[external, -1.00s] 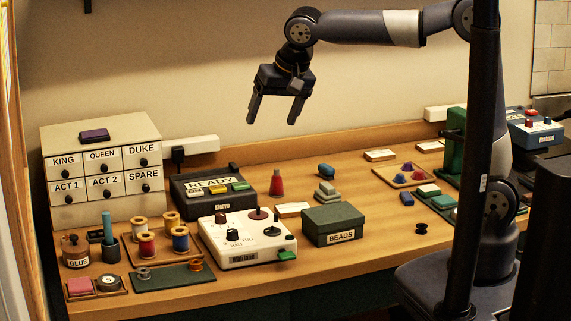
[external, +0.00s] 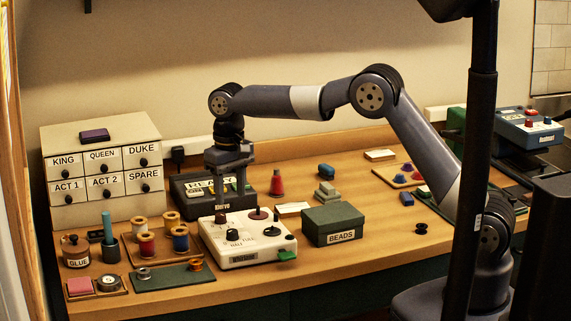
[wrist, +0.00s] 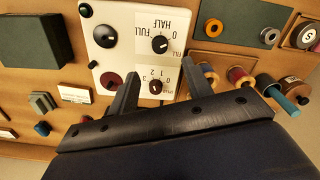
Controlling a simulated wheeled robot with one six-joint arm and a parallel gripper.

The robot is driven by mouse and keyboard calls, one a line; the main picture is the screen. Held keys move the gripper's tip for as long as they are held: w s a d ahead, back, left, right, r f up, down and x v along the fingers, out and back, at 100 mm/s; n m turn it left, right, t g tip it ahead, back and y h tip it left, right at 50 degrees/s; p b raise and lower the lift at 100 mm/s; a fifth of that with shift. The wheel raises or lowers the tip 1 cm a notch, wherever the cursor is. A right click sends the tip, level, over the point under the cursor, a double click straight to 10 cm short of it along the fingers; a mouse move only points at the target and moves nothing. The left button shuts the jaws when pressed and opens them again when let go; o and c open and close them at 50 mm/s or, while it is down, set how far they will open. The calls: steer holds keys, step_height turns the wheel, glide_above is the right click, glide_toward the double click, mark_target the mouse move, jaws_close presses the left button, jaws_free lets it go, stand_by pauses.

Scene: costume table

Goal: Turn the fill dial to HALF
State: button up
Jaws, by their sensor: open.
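The white control box (external: 245,252) stands at the table's front, with several controls on top. The fill dial (external: 233,233) is a black knob beside the HALF and FULL marks; it also shows in the wrist view (wrist: 159,44). Its exact pointer setting is too small to tell. My gripper (external: 236,203) points down above the back left of the box, open and empty. In the wrist view the fingers (wrist: 162,74) appear on either side of a small dark red dial (wrist: 155,86) marked with numbers. The fill dial lies beyond the fingertips, apart from them.

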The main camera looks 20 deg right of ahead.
mark_target(232, 231)
step_height(232, 231, down, 9)
steer(key=shift+f+p, duration=0.2)
steer(key=shift+p, duration=0.45)
steer(key=c, duration=1)
